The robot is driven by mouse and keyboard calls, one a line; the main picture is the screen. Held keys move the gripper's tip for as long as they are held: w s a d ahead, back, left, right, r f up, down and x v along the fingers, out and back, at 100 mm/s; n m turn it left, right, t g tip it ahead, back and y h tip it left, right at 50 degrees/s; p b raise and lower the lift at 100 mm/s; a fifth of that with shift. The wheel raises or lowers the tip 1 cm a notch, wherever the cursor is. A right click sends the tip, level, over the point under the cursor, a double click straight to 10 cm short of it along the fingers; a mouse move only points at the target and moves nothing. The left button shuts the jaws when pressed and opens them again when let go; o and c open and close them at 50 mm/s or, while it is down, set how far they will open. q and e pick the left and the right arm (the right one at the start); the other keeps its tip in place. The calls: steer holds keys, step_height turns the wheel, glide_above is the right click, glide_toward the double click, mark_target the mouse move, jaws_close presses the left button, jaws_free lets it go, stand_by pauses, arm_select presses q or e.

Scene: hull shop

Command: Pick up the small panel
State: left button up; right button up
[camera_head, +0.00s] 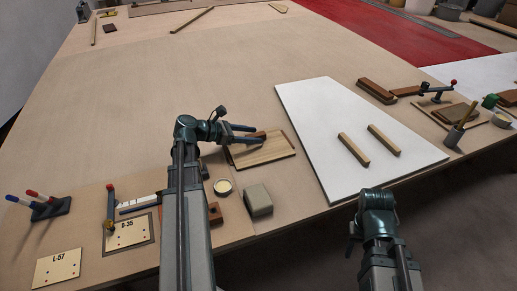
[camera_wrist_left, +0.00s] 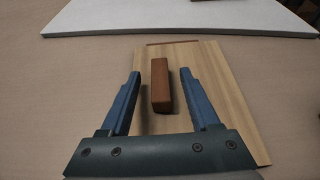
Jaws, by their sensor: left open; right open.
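A small light-wood panel (camera_head: 268,153) lies flat on the tan table, left of the big white sheet. It also shows in the left wrist view (camera_wrist_left: 220,85). A red-brown block (camera_wrist_left: 161,86) appears to rest on it, left of its middle in that view. My left gripper (camera_head: 259,135) is over the panel with its fingers spread. In the wrist view its blue fingers (camera_wrist_left: 160,75) stand on either side of the block, with gaps on both sides. Part of the panel's near edge is hidden behind the gripper. My right arm is at the lower right; its gripper is not visible.
The white sheet (camera_head: 320,120) carries two wooden bars (camera_head: 353,150) (camera_head: 384,140). A grey-beige block (camera_head: 258,200) and a round tin (camera_head: 223,187) stand nearer the front edge. Labelled plates and a marker stand (camera_head: 40,206) are at the left.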

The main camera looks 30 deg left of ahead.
arm_select(q)
jaws_close()
stand_by(0.3)
steer(key=shift+r, duration=0.1)
